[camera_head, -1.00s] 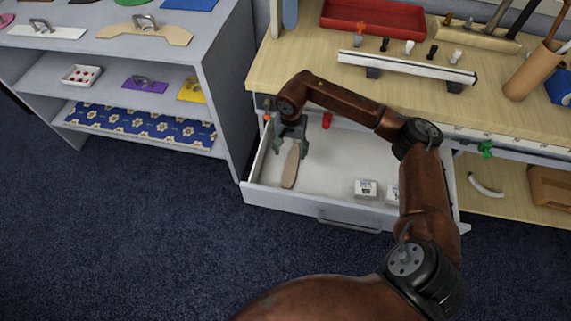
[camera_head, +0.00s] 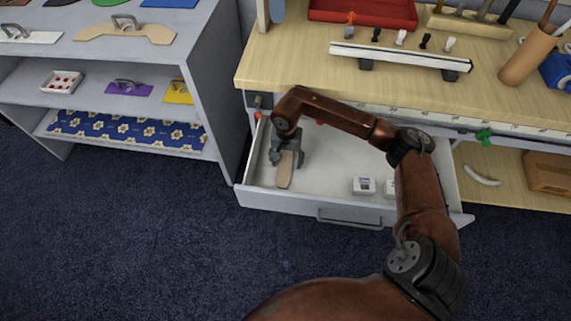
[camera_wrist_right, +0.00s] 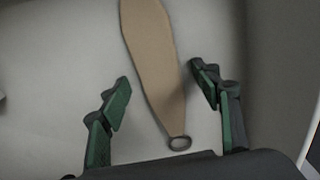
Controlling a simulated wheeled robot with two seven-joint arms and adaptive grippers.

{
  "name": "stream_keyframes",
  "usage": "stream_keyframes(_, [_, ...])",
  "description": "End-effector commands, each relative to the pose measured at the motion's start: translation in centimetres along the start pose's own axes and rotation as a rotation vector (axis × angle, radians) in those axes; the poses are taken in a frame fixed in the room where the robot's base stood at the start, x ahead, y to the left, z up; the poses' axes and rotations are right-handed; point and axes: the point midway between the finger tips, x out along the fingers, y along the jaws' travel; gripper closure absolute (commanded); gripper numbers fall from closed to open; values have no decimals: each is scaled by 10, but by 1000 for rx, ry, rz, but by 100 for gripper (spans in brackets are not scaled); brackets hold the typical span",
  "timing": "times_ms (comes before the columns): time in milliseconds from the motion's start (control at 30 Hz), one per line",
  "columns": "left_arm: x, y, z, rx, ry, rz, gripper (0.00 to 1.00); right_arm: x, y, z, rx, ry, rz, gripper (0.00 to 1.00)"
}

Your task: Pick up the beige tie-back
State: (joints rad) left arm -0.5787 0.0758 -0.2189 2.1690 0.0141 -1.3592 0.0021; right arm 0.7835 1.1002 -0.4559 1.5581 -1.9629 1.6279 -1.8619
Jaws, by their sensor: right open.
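The beige tie-back (camera_head: 286,170) lies flat in the left part of the open drawer (camera_head: 335,185). It is a long tapering strip; in the right wrist view the tie-back (camera_wrist_right: 152,55) shows a small dark ring at its near end. My right gripper (camera_head: 287,154) is in the drawer, over the upper part of the tie-back. In the right wrist view its open fingers (camera_wrist_right: 162,88) stand on either side of the strip, apart from it, with nothing held. My left gripper is not in view.
Small white boxes (camera_head: 363,185) lie in the drawer's right part. The drawer walls are close to my right gripper on the left. The workbench top (camera_head: 300,75) overhangs the back of the drawer. A grey shelf unit (camera_head: 215,95) stands to the left.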

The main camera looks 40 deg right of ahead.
Motion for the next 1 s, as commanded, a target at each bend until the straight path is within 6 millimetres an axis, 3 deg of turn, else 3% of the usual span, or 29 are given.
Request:
stream_keyframes(100, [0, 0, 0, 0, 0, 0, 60, 0, 0, 0, 0, 0, 0, 44])
stream_keyframes(733, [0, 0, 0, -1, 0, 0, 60, 0, 0, 0, 0, 0, 0, 87])
stream_keyframes(1000, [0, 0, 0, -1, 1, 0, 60, -1, 0, 0, 1, 0, 0, 87])
